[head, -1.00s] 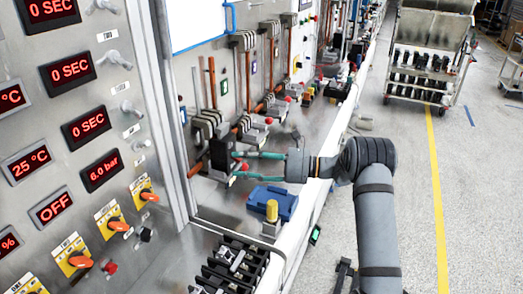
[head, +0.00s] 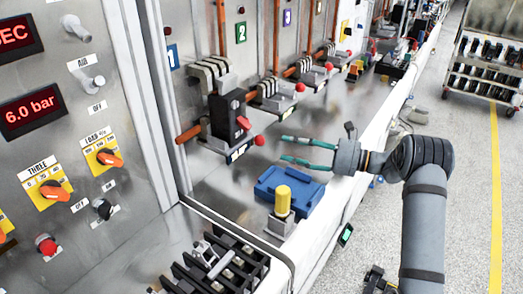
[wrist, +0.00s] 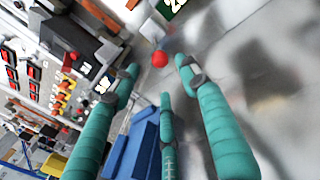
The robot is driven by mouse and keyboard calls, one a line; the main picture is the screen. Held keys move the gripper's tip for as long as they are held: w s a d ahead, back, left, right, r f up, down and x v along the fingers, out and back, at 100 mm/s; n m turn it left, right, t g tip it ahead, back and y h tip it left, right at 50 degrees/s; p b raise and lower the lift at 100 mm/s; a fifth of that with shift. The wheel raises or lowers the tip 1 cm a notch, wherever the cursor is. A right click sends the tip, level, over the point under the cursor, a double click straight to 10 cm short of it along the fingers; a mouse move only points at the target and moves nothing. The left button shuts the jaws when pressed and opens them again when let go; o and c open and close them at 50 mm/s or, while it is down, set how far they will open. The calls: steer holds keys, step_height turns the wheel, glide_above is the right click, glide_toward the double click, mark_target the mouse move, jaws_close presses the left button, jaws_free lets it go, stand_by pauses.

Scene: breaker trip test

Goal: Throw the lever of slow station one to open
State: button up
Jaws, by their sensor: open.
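Station one carries a blue "1" plate (head: 172,56) in the head view. A black breaker (head: 222,118) with a red toggle (head: 243,123) is seated there. A lever with a red ball knob (head: 259,141) sticks out at its lower right. My gripper (head: 284,148) has teal fingers and is open and empty, just right of the knob with a small gap. In the wrist view, a red knob (wrist: 159,58) appears between and beyond the spread fingertips (wrist: 157,74). Whether the lever's position counts as open or closed, I cannot tell.
A blue block (head: 289,188) and a yellow-topped post (head: 282,200) stand on the bench below my gripper. A black rack (head: 215,265) lies nearer. More stations with red knobs (head: 300,88) run along the back. The control panel (head: 75,120) is at left.

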mark_target(259, 139)
steer(key=shift+a, duration=0.5)
steer(key=p+x, duration=0.2)
steer(key=x, duration=0.7)
steer(key=shift+w+a+p, duration=0.1)
steer(key=shift+a+p, duration=0.1)
steer(key=shift+p, duration=0.15)
steer(key=shift+c, duration=1)
jaws_close()
steer(key=shift+r, duration=0.1)
